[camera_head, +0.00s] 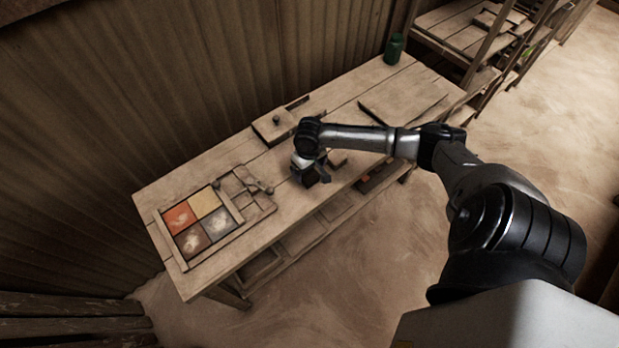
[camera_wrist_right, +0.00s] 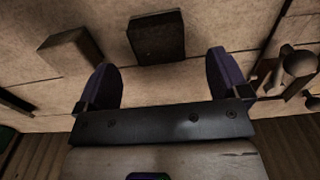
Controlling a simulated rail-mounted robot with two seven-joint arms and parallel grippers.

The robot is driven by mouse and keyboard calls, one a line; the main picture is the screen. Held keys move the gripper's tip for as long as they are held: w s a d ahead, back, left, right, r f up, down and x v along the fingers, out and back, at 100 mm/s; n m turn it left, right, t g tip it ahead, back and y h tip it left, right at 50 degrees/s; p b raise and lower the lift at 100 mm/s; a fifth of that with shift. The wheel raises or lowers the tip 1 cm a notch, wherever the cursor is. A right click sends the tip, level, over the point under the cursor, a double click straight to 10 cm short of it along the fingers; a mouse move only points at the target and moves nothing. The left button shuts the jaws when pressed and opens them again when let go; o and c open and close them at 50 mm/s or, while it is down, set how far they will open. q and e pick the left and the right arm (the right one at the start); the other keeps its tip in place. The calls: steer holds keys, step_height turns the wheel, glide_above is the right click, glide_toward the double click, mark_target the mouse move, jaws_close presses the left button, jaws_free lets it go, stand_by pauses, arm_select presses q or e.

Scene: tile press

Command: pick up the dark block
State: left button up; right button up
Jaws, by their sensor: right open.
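The dark block (camera_wrist_right: 157,37) lies on the wooden table top, seen in the right wrist view between and just beyond the fingertips. My right gripper (camera_wrist_right: 161,64) is open and empty, with one finger on each side of the block's line and no visible contact. In the head view my right gripper (camera_head: 311,176) points down over the table's front half. The dark block (camera_head: 310,180) is partly hidden by it there. A lighter brown block (camera_wrist_right: 70,51) lies left of the dark one in the wrist view; it also shows beside the gripper in the head view (camera_head: 338,159). My left gripper is not in view.
A tray with orange, yellow, brown and grey squares (camera_head: 184,215) stands at the table's left end. A small wooden rack (camera_head: 245,184) with a metal tool is nearer. A knobbed board (camera_head: 272,128) lies behind the gripper. A green jar (camera_head: 394,50) stands at the far end.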

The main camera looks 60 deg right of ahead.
mark_target(310, 175)
step_height(310, 175, down, 4)
steer(key=shift+f+b, duration=0.1)
steer(key=shift+b, duration=0.35)
steer(key=shift+f, duration=0.55)
steer(key=shift+d, duration=0.1)
steer(key=c, duration=1.1)
steer(key=shift+r, duration=0.2)
